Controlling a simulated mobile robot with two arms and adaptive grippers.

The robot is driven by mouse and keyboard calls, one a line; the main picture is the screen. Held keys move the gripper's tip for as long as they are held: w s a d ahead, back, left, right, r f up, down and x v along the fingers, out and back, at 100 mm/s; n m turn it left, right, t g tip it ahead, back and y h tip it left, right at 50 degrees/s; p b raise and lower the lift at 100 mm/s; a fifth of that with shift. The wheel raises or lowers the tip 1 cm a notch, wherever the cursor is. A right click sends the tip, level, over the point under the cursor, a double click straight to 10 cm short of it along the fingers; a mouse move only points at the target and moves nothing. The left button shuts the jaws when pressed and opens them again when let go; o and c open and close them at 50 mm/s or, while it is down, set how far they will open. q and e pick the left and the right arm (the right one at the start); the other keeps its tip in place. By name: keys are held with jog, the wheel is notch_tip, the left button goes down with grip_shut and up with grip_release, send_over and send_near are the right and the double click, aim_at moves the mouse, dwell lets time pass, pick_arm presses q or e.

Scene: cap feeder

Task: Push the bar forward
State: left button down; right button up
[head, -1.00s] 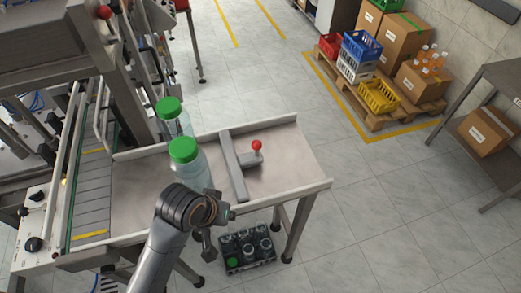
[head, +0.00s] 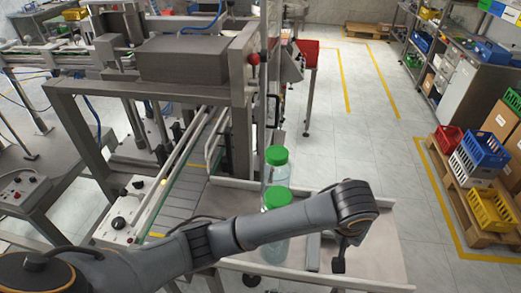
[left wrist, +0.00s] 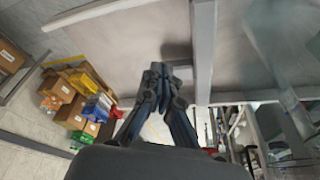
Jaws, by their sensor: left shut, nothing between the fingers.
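The grey metal bar (head: 313,252) lies across the metal table to the right of two green-capped bottles (head: 276,222). My arm covers part of the bar, and its red knob is hidden. My left gripper (head: 339,262) is shut and empty, pointing down just right of the bar. In the left wrist view the shut fingertips (left wrist: 160,70) are close beside the bar (left wrist: 203,50), at its short side bracket (left wrist: 182,73). I cannot tell whether they touch it. My right gripper is out of view.
The feeder's roller conveyor (head: 185,190) joins the table on the left. The table top (head: 385,255) is bare right of my gripper, up to its raised rim. A pallet with crates (head: 480,155) stands on the floor far right.

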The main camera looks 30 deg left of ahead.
pick_arm(q)
jog(key=shift+f, duration=0.1)
notch_tip(320, 180, down, 10)
jog(key=shift+r, duration=0.1)
jog(key=s+a, duration=0.3)
jog(key=a, duration=0.9)
jog(key=s+a, duration=0.4)
jog(key=a, duration=0.9)
jog(key=s+a, duration=0.4)
jog(key=a, duration=0.9)
notch_tip(320, 180, up, 10)
jog(key=d, duration=0.2)
jog(key=shift+w, duration=0.35)
dwell(0.5)
